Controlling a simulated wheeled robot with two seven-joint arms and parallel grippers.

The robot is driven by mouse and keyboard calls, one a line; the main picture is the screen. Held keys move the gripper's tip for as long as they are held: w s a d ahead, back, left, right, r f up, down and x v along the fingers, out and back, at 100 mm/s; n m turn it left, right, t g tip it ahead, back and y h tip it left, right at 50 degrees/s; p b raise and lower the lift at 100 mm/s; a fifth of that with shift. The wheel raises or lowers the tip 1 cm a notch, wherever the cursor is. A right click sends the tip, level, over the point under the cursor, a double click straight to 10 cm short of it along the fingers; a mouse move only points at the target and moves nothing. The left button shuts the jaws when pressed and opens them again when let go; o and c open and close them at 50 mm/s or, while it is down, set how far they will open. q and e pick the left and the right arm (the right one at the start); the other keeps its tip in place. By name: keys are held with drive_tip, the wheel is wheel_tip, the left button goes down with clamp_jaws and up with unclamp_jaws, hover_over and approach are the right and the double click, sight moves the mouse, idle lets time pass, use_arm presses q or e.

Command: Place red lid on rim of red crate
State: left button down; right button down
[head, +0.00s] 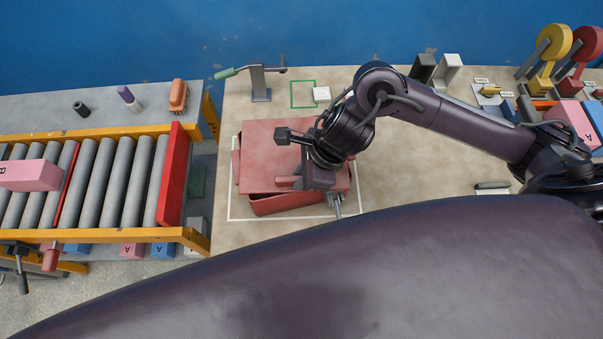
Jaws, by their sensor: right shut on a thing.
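The red lid (268,150) is a flat red panel in the middle of the head view. It lies over the red crate (285,204) and hides most of its opening. The crate's front wall shows below the lid, which looks slightly turned against it. I cannot tell whether the lid rests evenly on the rim. My right gripper (290,182) is over the lid's front right part, pointing down, and is shut on the lid. The exact contact is partly hidden by the wrist. My left gripper is not in view.
The crate stands inside a white outline (231,208) on the bench. A roller conveyor (110,182) with a pink block (30,175) is at the left.

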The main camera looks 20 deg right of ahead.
drive_tip(key=c, duration=1.4)
unclamp_jaws()
drive_tip(key=shift+f, duration=0.15)
drive_tip(key=v, duration=1.2)
drive_tip(key=shift+s, duration=0.1)
